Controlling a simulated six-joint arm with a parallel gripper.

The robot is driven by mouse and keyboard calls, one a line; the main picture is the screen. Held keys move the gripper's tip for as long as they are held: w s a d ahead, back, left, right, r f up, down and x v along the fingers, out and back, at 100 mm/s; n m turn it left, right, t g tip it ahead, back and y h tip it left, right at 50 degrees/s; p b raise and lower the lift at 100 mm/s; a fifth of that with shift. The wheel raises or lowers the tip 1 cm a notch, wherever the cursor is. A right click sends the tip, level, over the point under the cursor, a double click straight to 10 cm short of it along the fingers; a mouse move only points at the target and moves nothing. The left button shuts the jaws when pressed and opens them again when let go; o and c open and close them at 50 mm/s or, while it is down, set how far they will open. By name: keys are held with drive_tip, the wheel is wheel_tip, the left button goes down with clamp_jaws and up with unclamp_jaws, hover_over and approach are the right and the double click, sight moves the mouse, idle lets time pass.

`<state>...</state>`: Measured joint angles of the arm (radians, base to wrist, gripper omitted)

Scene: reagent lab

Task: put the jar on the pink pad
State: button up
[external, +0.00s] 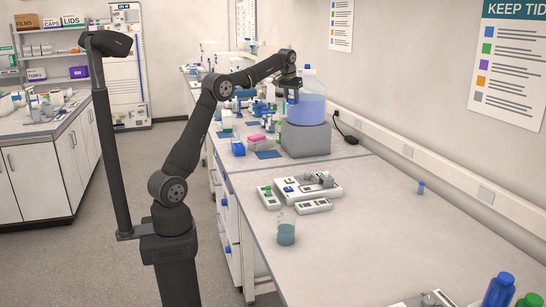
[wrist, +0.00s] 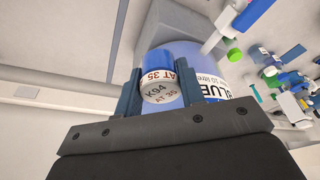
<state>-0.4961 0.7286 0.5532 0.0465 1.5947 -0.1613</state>
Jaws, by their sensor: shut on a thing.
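My gripper (external: 291,90) is raised above the far part of the bench, in front of the large carboy. In the wrist view, my gripper (wrist: 162,88) is shut on a small jar (wrist: 160,75) with a blue body and a white label reading K94 and AT 35. The jar sits between the two dark blue fingers. In the external view the jar (external: 293,98) is small and partly hidden by the gripper. A pink flat-topped thing (external: 256,137), possibly the pink pad, lies on the bench left of and below the gripper.
A blue carboy (external: 308,110) stands on a grey block (external: 306,141) close to the gripper. A blue pad (external: 268,154) lies near the pink thing. Several bottles and tools crowd the far bench. A beaker (external: 286,230) and white devices (external: 308,187) stand nearer; the bench right of them is mostly clear.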

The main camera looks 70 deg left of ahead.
drive_tip(key=s+a+n, duration=0.1)
drive_tip(key=s+a, duration=0.1)
drive_tip(key=a, duration=0.2)
drive_tip(key=s+a, duration=0.3)
drive_tip(key=a, duration=0.1)
drive_tip(key=s+a+n, duration=0.1)
drive_tip(key=s+a, duration=0.1)
drive_tip(key=a, duration=0.2)
drive_tip(key=shift+s+a+f+n+g+y, duration=0.15)
drive_tip(key=shift+a+n+g+y, duration=0.1)
drive_tip(key=shift+n+g+y, duration=0.05)
drive_tip(key=n, duration=0.2)
hover_over(257, 139)
drive_tip(key=s+a, duration=0.2)
drive_tip(key=a, duration=0.2)
drive_tip(key=shift+s+d+f, duration=0.2)
drive_tip(key=shift+d+f, duration=0.05)
drive_tip(key=shift+f, duration=0.15)
wheel_tip(257, 139, down, 16)
drive_tip(key=shift+d+f, duration=0.1)
drive_tip(key=shift+f, duration=0.05)
drive_tip(key=shift+s+d+x, duration=0.1)
drive_tip(key=shift+d+x, duration=0.1)
drive_tip(key=shift+x, duration=0.8)
drive_tip(key=shift+s+d+x, duration=0.1)
drive_tip(key=shift+d+x, duration=0.1)
drive_tip(key=shift+x, duration=0.85)
drive_tip(key=shift+f, duration=0.1)
drive_tip(key=shift+f, duration=0.15)
drive_tip(key=o, duration=1)
